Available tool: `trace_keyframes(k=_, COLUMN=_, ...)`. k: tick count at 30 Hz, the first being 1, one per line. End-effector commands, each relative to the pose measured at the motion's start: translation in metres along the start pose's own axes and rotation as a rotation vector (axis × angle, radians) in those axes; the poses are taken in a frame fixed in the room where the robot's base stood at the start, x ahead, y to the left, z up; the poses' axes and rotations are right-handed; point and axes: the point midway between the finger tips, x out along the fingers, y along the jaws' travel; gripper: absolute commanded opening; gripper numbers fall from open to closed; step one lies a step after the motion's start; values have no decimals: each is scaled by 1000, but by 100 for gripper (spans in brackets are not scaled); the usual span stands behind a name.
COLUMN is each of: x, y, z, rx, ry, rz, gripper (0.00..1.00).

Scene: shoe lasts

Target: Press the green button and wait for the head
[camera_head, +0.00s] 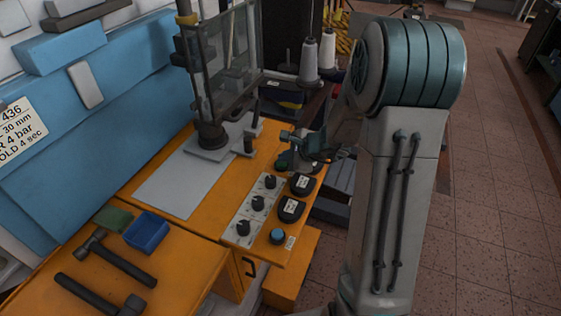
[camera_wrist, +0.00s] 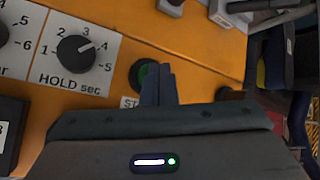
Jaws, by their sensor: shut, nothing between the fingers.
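The green button (camera_wrist: 143,74) sits in a dark ring on the orange panel in the wrist view, partly hidden by my fingers. In the head view the green button (camera_head: 281,164) shows at the far end of the control panel. My gripper (camera_head: 292,139) is shut and empty just above that end of the panel. In the wrist view the shut fingertips (camera_wrist: 158,72) overlap the right part of the button; I cannot tell whether they touch it. The press head (camera_head: 211,134) is a dark cylinder low over a grey plate behind a clear guard.
The HOLD sec dial (camera_wrist: 76,56) points near 4. Black labelled pads (camera_head: 291,209) and a blue button (camera_head: 277,236) lie nearer on the panel. A blue box (camera_head: 147,232) and hammers (camera_head: 118,259) rest on the front orange table. Thread cones (camera_head: 309,60) stand behind.

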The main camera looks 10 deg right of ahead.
Motion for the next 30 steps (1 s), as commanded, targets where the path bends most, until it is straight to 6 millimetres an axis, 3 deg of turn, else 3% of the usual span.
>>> trace_keyframes(k=30, x=-15, y=-11, z=11, rx=0, ry=0, rz=0, gripper=0)
